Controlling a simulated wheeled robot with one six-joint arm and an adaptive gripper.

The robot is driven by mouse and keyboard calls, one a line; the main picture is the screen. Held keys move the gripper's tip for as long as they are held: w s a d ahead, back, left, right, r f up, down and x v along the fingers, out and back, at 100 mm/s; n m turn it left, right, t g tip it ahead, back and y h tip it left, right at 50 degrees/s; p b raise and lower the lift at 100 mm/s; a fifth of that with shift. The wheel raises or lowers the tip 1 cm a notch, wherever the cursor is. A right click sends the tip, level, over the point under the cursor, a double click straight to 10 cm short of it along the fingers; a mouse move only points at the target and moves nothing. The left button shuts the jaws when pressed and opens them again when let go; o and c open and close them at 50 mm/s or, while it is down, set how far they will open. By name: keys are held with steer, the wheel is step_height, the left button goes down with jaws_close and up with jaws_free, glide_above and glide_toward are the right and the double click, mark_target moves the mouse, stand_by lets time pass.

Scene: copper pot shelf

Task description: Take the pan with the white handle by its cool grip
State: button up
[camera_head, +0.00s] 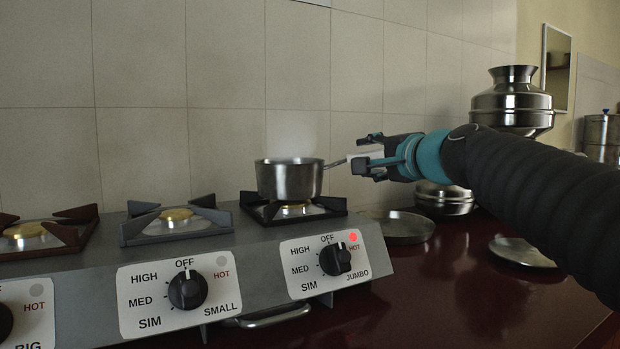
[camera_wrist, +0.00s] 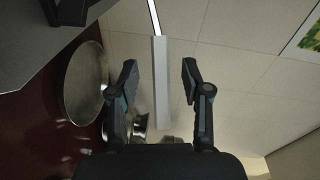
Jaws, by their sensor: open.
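A steel pan (camera_head: 288,180) sits on the right burner, with faint steam above it. Its thin metal handle runs right to a white grip (camera_head: 362,156). My gripper (camera_head: 368,154) is open at the white grip, with a finger on either side of it. In the wrist view the white grip (camera_wrist: 160,75) lies between the spread fingertips of my gripper (camera_wrist: 159,82), with a gap on both sides. The pan's body is out of the wrist view.
The stove (camera_head: 250,250) has several burners; the red HOT light (camera_head: 353,237) by the JUMBO knob (camera_head: 335,259) is lit. A shallow steel dish (camera_head: 400,228) lies right of the stove on the dark red counter (camera_head: 440,290). A large steel pot (camera_head: 512,103) stands behind my arm.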

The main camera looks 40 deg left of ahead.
steer(key=shift+x, duration=1.1)
jaws_close()
step_height(320, 180, up, 8)
steer(key=p, duration=0.3)
steer(key=shift+r, duration=0.25)
step_height(320, 180, up, 7)
stand_by(0.4)
steer(key=shift+f, duration=0.1)
